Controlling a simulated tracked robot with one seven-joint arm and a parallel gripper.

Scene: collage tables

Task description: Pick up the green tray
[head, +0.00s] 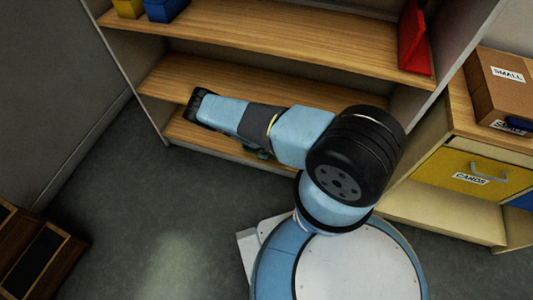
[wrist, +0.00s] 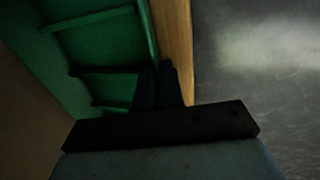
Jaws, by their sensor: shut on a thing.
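The green tray (wrist: 105,48) fills the upper left of the wrist view. It is dark green with raised dividers, and it rests against or on a strip of wooden shelf (wrist: 178,45). My gripper (wrist: 160,70) has its two dark fingers close together at the tray's right wall. It is shut on that wall, though the contact itself is dark.
Wooden shelf boards (head: 190,80) lie above my arm. A red object (head: 414,40) stands on the upper shelf, and yellow (head: 128,8) and blue (head: 165,9) bins sit at upper left. A cabinet with a yellow drawer (head: 485,170) is at right. Grey floor (head: 150,210) is open at lower left.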

